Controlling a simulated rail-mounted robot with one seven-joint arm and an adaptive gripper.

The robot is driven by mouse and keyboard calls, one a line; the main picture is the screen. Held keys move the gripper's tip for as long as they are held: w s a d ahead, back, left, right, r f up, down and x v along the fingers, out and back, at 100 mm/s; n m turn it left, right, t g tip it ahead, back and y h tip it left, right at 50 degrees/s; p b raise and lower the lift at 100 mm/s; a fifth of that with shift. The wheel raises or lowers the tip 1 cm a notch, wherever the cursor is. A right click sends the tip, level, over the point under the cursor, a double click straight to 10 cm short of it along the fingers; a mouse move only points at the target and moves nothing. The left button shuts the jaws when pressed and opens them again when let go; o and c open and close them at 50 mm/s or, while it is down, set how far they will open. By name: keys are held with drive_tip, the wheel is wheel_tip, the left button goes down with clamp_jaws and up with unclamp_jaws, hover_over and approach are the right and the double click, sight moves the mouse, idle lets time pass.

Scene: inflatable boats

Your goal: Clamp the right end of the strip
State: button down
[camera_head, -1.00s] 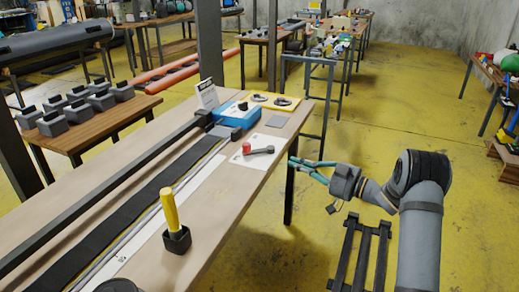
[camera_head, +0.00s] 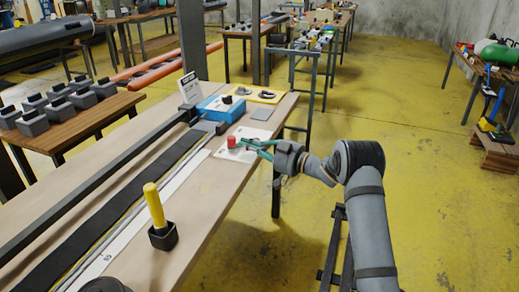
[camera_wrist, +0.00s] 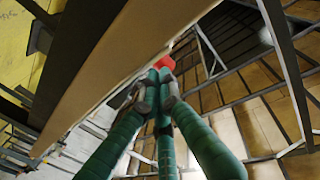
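The long black strip (camera_head: 120,207) lies lengthwise on the wooden table (camera_head: 205,215), beside a white band. Its right end reaches a grey piece beside the blue device (camera_head: 220,110). A red-ended tool (camera_head: 232,142) with a grey handle lies on a white sheet near the table's right edge. My gripper (camera_head: 251,147), with green fingers, is at its handle end, which is largely hidden. In the wrist view the green fingers (camera_wrist: 160,80) converge just short of the red end (camera_wrist: 165,64). I cannot tell whether they grip the handle.
A yellow-handled tool stands in a dark holder (camera_head: 162,235) on the near table. A yellow tray (camera_head: 262,95) with dark items and a small grey plate (camera_head: 261,114) lie at the far end. A dark rail (camera_head: 95,190) runs along the strip.

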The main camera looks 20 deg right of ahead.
drive_tip(key=shift+w+a, duration=0.35)
drive_tip(key=shift+w, duration=0.05)
